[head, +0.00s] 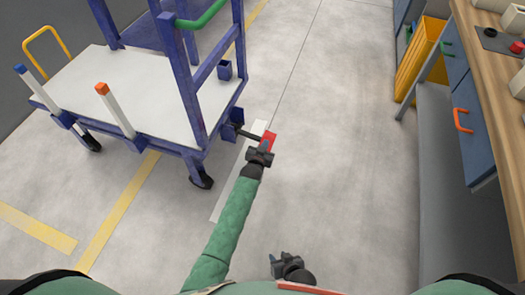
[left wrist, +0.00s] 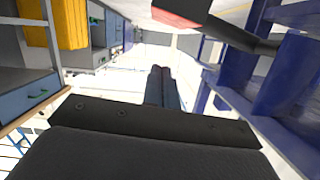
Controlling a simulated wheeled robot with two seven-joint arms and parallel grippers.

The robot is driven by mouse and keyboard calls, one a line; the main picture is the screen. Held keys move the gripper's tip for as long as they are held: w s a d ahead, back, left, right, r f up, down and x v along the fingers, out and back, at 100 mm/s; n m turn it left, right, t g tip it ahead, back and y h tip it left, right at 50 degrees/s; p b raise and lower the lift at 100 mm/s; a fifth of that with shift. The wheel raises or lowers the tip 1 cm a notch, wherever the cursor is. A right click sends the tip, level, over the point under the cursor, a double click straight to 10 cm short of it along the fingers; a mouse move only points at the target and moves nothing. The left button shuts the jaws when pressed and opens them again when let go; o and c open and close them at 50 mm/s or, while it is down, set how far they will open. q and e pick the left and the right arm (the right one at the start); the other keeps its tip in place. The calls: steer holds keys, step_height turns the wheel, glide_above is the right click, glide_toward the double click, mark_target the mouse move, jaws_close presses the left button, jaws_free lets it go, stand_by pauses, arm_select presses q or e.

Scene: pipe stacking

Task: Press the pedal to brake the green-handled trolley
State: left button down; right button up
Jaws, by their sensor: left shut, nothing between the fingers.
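The trolley (head: 135,85) has a white deck, a blue frame and a green handle (head: 203,15). It stands at the upper left in the head view. A red pedal (head: 268,139) on a dark lever sticks out from its right end. My left gripper (head: 262,150) is shut and empty, right at the pedal and overlapping it in the head view; I cannot tell whether they touch. In the left wrist view the shut fingers (left wrist: 163,85) lie below the red pedal (left wrist: 180,18). My right gripper (head: 287,262) is low near my body; its fingers are too small to read.
Two white pipes with a blue end (head: 32,80) and an orange end (head: 115,110) stand at the trolley's near edge. A workbench (head: 490,90) with drawers and a yellow crate (head: 420,60) is on the right. The floor between trolley and bench is clear.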

arm_select(q)
steer(key=v, duration=0.4)
steer(key=shift+s, duration=0.25)
stand_by(0.4)
